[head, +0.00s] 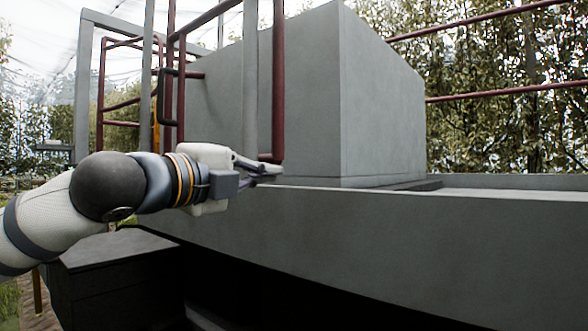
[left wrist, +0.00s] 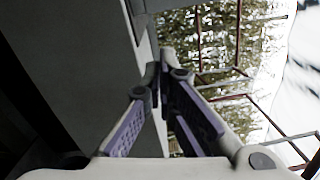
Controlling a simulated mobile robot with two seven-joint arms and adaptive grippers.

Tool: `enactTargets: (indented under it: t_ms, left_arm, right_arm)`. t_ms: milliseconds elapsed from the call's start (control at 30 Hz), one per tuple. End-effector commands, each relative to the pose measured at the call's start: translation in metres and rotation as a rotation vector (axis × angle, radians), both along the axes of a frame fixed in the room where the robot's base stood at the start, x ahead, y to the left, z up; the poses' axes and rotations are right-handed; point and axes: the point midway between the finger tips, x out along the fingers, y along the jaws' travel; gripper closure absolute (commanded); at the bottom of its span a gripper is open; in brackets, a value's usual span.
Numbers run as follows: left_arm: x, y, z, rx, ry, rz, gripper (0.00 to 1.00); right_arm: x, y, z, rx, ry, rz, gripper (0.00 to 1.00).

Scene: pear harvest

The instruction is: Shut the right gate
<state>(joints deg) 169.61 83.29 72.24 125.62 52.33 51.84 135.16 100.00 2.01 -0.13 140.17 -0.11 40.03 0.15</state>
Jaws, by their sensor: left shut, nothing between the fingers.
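A dark red tube gate (head: 278,80) stands at the platform's edge in the head view, its near upright just above my fingertips. I take it for the right gate; whether it is latched I cannot tell. My left gripper (head: 268,170) reaches in from the left with its fingers together and empty, at the gate's lower corner. Whether it touches the tube is unclear. In the left wrist view the closed fingers (left wrist: 161,78) point at the grey platform edge, with red tubes beyond. My right gripper is out of view.
A large grey box (head: 380,100) stands on the grey platform (head: 400,235). Grey posts (head: 250,70) and another red tube frame (head: 101,95) stand at the left. A dark step (head: 120,250) is below my arm. Red rails (head: 500,92) run behind, before trees.

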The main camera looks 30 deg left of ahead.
Motion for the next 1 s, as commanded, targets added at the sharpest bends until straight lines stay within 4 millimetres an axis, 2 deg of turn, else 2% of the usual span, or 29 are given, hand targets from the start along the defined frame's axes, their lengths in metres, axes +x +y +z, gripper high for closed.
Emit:
enactTargets:
  t_ms: [500, 600, 700, 1000]
  left_arm:
    - [0.100, 0.000, 0.007, 0.004, 0.000, 0.002, 1.00]
    - [0.100, 0.018, 0.017, 0.002, -0.010, 0.003, 1.00]
    - [0.104, 0.028, 0.018, 0.004, -0.008, 0.002, 1.00]
    - [0.108, 0.035, 0.012, 0.005, 0.000, 0.000, 1.00]
  right_arm:
    - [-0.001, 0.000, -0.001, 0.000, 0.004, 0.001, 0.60]
    - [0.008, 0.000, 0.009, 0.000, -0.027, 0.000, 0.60]
    - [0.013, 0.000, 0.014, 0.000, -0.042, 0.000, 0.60]
    - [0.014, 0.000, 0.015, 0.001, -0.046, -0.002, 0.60]
